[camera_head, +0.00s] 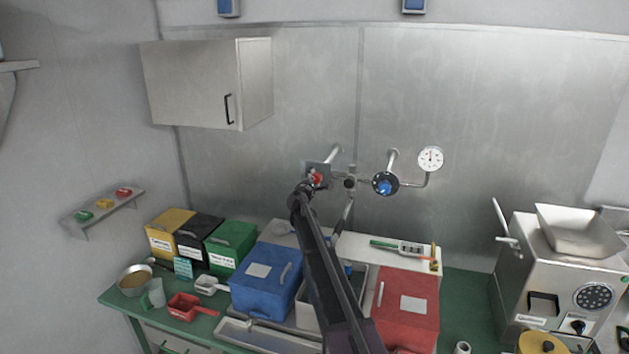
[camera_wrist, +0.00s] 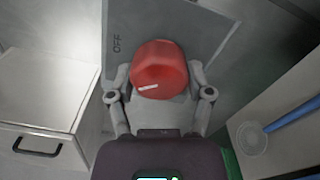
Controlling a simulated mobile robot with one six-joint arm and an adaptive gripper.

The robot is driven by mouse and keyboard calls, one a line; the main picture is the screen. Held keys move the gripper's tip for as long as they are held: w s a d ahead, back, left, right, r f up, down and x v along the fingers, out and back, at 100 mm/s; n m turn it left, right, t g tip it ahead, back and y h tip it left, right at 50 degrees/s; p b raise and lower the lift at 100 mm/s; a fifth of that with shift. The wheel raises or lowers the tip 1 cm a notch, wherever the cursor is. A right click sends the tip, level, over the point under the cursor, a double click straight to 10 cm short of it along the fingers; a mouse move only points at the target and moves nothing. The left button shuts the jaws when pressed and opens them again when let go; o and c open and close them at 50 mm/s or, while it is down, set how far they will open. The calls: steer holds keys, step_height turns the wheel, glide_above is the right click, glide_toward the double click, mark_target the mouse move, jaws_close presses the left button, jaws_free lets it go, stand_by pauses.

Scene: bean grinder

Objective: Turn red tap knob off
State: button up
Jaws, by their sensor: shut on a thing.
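The red tap knob (camera_wrist: 158,66) fills the middle of the wrist view. It has a short white mark on its lower left face, lying nearly level in the picture. Behind it is a grey plate (camera_wrist: 190,28) with the word OFF at its upper left. My gripper (camera_wrist: 158,78) is shut on the knob, one finger at its left side and one at its right. In the head view the red knob (camera_head: 318,177) sits on the wall pipework, partly hidden by the end of my arm.
A blue knob (camera_head: 384,184) and a round gauge (camera_head: 430,158) are on the pipework to the right. A wall cabinet (camera_head: 205,84) hangs to the left. Below stand a blue box (camera_head: 262,284), a red box (camera_head: 408,305) and a grinder machine (camera_head: 560,265).

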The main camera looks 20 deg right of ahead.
steer(key=m, duration=0.7)
steer(key=shift+w+r, duration=0.15)
stand_by(0.5)
steer(key=o, duration=1.1)
steer(key=shift+o, duration=0.2)
steer(key=v, duration=1.2)
